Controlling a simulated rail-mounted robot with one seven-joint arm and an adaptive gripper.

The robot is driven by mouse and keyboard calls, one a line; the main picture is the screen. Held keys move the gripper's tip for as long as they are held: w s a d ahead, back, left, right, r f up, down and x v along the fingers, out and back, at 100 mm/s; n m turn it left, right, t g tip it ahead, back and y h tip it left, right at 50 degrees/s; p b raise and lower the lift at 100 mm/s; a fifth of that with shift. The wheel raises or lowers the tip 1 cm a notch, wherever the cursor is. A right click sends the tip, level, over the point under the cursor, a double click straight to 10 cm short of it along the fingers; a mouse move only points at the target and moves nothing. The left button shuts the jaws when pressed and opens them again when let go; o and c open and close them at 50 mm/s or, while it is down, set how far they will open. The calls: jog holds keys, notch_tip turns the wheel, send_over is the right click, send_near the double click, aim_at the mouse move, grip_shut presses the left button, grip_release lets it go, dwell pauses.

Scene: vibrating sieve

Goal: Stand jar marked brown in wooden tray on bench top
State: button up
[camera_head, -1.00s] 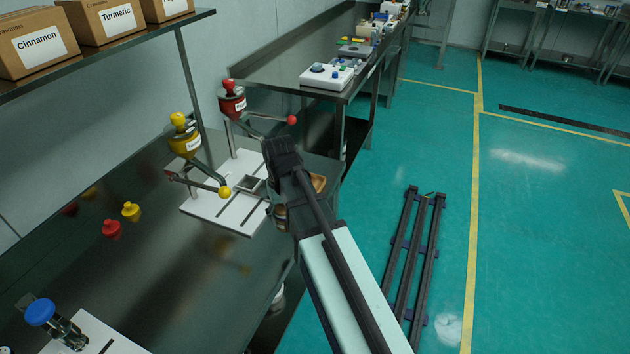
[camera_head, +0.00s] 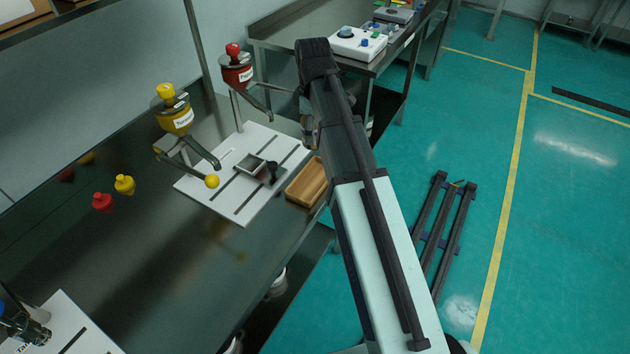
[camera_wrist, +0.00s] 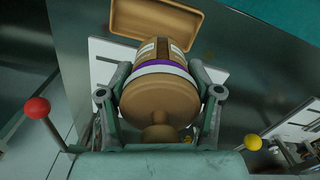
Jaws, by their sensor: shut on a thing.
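A jar (camera_wrist: 160,102) with a rounded light-brown lid and knob is held between the fingers of my gripper (camera_wrist: 162,82) in the wrist view. Its side has a purple and white band and a brown patch; any wording is unreadable. The wooden tray (camera_head: 297,198) lies on the bench top by the white sieve board, near the bench's right edge, and looks empty. In the wrist view the tray (camera_wrist: 124,22) shows beyond the jar, partly covered by it. In the head view my arm hides most of the gripper and jar.
The white board (camera_head: 222,197) carries a square metal funnel and stands beside the tray. A yellow hopper (camera_head: 176,120) and a red hopper (camera_head: 237,73) with ball-ended levers rise over it. Small yellow (camera_head: 124,184) and red (camera_head: 103,202) pieces lie left. The front-middle bench top is clear.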

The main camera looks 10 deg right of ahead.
jog(key=n, duration=0.1)
jog(key=w+r+n, duration=0.1)
jog(key=n, duration=0.1)
jog(key=shift+r, duration=0.3)
jog(key=n, duration=0.1)
jog(key=r+n, duration=0.1)
jog(key=n, duration=0.1)
jog(key=shift+w, duration=0.1)
jog(key=shift+f+n, duration=0.3)
jog(key=shift+n, duration=0.1)
jog(key=p, duration=0.2)
send_over(313, 183)
notch_tip(313, 183, down, 19)
jog(key=shift+f, duration=0.1)
jog(key=o, duration=1.3)
jog(key=shift+f, duration=0.1)
notch_tip(313, 183, up, 12)
jog(key=shift+r+b, duration=0.15)
jog(key=shift+b, duration=0.75)
